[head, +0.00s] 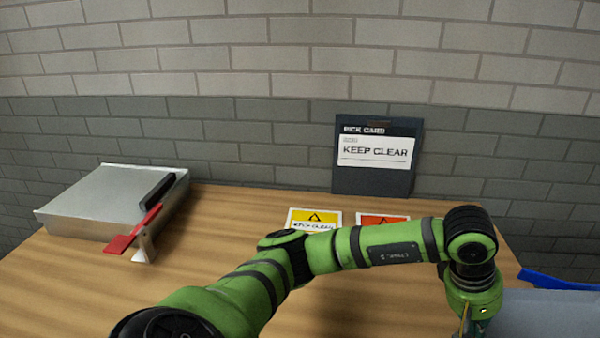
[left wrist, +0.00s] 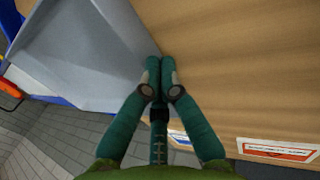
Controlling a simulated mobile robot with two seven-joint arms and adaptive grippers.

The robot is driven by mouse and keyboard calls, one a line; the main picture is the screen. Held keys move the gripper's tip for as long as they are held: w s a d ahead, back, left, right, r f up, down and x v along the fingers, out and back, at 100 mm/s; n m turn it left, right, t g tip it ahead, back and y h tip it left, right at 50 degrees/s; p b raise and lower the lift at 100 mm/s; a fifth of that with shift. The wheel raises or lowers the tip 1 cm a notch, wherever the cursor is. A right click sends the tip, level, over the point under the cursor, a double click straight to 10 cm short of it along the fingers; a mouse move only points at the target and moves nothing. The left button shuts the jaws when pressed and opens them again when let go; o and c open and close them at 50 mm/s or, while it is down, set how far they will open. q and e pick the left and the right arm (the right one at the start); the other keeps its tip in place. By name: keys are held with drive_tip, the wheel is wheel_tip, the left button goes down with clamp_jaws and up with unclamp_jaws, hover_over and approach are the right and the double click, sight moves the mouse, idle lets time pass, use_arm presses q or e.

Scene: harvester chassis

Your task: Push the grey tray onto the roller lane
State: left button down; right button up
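The grey tray (head: 560,312) lies at the lower right of the head view, cut off by the frame. In the left wrist view its grey surface (left wrist: 85,45) fills the upper left. My left arm reaches across the table, and its gripper (head: 476,327) points down at the tray's left side, mostly hidden below the wrist. In the left wrist view the gripper's teal fingers (left wrist: 160,65) are together, empty, close beside the tray's edge; contact is unclear. A blue rail (head: 558,281) shows behind the tray, perhaps part of the roller lane; no rollers show. My right gripper is out of view.
A wooden table (head: 240,222) has clear room in the middle. A grey box with a red lever (head: 133,232) stands at the left. A dark card board (head: 376,165) stands at the back, with yellow (head: 313,220) and red labels in front.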

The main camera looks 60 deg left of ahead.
use_arm(q)
drive_tip(key=w+d+b, duration=0.1)
drive_tip(key=w+d, duration=0.1)
drive_tip(key=w+d+b, duration=0.1)
drive_tip(key=w+d, duration=0.2)
drive_tip(key=w+d+b, duration=0.1)
drive_tip(key=w+d, duration=0.1)
drive_tip(key=w, duration=0.1)
drive_tip(key=shift+w+d+f, duration=0.15)
drive_tip(key=shift+d+f, duration=0.05)
drive_tip(key=shift+f, duration=0.1)
drive_tip(key=w+d, duration=0.4)
drive_tip(key=shift+w, duration=0.15)
drive_tip(key=shift+w+d+f, duration=0.1)
drive_tip(key=shift+w+d, duration=0.65)
drive_tip(key=shift+w, duration=0.2)
drive_tip(key=shift+a, duration=0.1)
drive_tip(key=shift+s+a+f+b, duration=0.1)
drive_tip(key=shift+s+a+b, duration=0.35)
drive_tip(key=shift+s+a, duration=1)
drive_tip(key=shift+s, duration=0.3)
